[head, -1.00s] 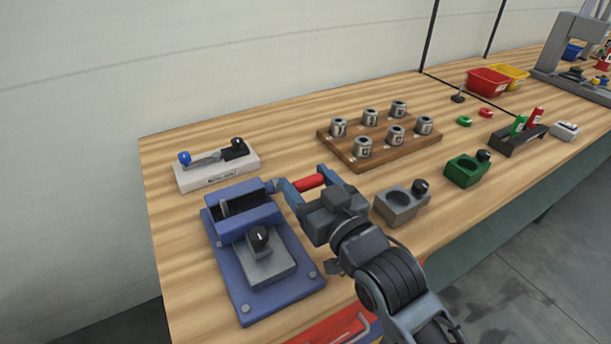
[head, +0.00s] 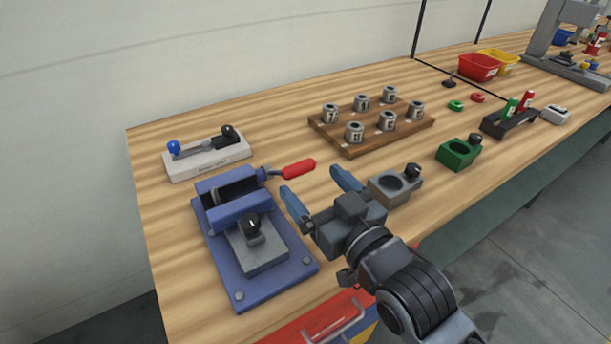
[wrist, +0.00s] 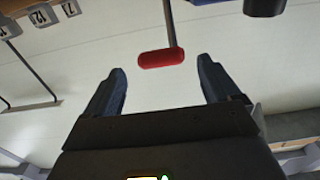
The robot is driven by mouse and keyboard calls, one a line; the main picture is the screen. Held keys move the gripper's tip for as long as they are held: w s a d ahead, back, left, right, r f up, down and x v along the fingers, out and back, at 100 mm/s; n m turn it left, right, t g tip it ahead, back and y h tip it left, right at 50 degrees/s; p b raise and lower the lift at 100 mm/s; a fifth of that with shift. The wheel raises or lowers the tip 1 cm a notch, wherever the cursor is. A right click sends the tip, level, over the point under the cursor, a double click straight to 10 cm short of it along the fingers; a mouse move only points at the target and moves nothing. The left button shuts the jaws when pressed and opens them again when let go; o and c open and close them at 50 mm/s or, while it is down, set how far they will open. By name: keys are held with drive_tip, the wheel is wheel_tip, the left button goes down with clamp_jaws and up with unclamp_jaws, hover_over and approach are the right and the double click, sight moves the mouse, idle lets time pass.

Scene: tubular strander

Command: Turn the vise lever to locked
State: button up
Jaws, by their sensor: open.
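The blue vise (head: 255,250) stands at the near left of the bench. Its lever has a red handle (head: 299,168) on a grey rod and points right from the vise, toward the back of the bench. My gripper (head: 317,182) is open and empty, its blue fingers apart, to the right of and nearer than the red handle, not touching it. In the wrist view the red handle (wrist: 161,58) lies beyond the fingertips, roughly between their lines, with its rod running to the top of the picture.
A wooden board (head: 375,140) with several numbered cups is behind. A white block (head: 208,160) with a blue-knobbed lever is behind the vise. A green holder (head: 458,152) is farther right.

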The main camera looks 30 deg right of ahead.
drive_tip(key=shift+s, duration=1.25)
drive_tip(key=shift+c, duration=0.3)
